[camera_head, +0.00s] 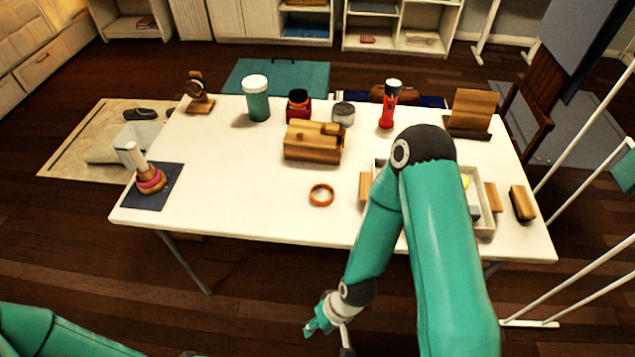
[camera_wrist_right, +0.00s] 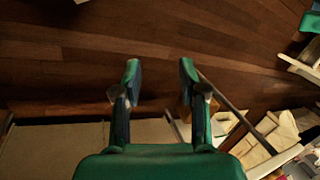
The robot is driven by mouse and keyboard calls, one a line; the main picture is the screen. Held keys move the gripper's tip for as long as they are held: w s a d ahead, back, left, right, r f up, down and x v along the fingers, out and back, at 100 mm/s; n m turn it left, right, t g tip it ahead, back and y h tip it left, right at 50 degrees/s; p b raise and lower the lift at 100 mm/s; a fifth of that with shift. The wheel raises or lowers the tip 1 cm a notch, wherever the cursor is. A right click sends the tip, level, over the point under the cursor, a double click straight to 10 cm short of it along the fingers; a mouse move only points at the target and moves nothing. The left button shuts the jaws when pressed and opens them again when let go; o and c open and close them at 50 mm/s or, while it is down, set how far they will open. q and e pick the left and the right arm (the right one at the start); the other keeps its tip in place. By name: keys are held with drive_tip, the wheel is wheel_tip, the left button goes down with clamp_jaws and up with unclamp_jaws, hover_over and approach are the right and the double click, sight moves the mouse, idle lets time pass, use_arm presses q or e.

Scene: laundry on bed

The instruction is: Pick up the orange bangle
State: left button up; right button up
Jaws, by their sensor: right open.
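The bangle is not seen in that view. Part of my left arm shows at the lower left of the head view, but its gripper is out of view.
A wooden block holder (camera_head: 310,142) stands behind the bangle. A stand with pink rings (camera_head: 151,182) is at the left. A tray (camera_head: 484,215) is partly hidden behind my right arm. Table left of the bangle is clear.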

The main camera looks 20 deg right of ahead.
use_arm(q)
drive_tip(key=shift+w+a, duration=0.1)
drive_tip(key=shift+w, duration=0.1)
use_arm(e)
drive_tip(key=shift+w+a, duration=0.1)
drive_tip(key=shift+w, duration=0.15)
